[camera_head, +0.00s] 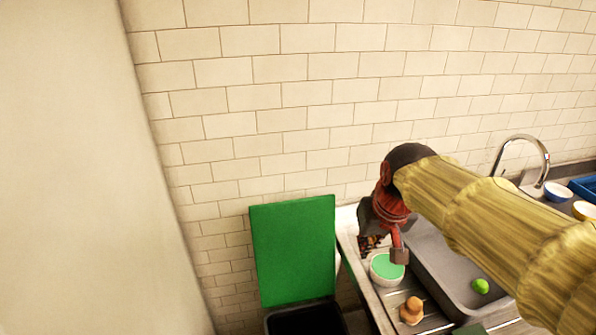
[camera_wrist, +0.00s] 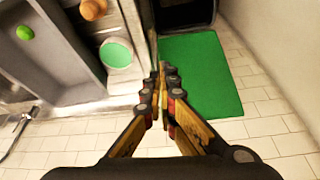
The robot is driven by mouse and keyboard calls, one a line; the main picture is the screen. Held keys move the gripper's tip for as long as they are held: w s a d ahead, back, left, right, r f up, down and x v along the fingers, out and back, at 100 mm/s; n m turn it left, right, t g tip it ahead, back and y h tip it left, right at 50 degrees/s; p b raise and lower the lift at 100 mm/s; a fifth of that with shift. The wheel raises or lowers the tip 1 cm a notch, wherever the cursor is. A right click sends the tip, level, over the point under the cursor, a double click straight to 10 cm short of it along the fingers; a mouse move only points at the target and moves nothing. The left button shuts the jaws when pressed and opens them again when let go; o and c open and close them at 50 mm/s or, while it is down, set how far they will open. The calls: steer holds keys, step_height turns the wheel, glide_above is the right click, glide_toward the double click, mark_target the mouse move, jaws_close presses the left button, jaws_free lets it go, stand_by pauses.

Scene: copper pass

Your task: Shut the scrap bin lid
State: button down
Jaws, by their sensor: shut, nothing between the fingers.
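The scrap bin's green lid (camera_head: 293,250) stands open and upright by the tiled wall in the head view, left of the counter. The dark bin (camera_head: 305,318) shows below it, cut off by the frame's bottom edge. In the wrist view the lid (camera_wrist: 200,75) lies just right of my fingers, with the dark bin opening (camera_wrist: 185,14) beyond it. My gripper (camera_wrist: 162,72) is shut and empty. In the head view my gripper (camera_head: 399,256) is right of the lid, over the counter's left end near a bowl, apart from the lid.
A white bowl with a green inside (camera_head: 387,268) and a brown rounded item (camera_head: 411,311) are on the counter's drainboard. A lime (camera_head: 480,286) lies in the grey sink (camera_head: 432,255). A curved tap (camera_head: 545,155) stands behind. A plain pale wall (camera_head: 80,180) is at left.

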steer(key=w+a+r+g+p, duration=0.1)
steer(key=w+a+r+p, duration=0.15)
steer(key=w+p, duration=0.55)
steer(key=w+a+r+n+g+p, duration=0.1)
steer(key=w+a+p, duration=0.4)
steer(key=w, duration=0.5)
steer(key=w+a+r+p, duration=0.2)
steer(key=w+p, duration=0.6)
steer(key=w, duration=0.1)
steer(key=shift+g, duration=0.6)
steer(key=w+a+f+p, duration=0.1)
steer(key=w+f+p, duration=0.1)
steer(key=f, duration=0.3)
steer(key=w+a+f+p, duration=0.1)
steer(key=w+f+p, duration=0.1)
steer(key=f+p, duration=0.2)
steer(key=w+a+f+p, duration=0.1)
steer(key=w+f+p, duration=0.1)
steer(key=f, duration=0.4)
steer(key=shift+w+a+f+p, duration=0.3)
steer(key=shift+w+p, duration=0.05)
steer(key=shift+p, duration=0.25)
steer(key=shift+s, duration=0.15)
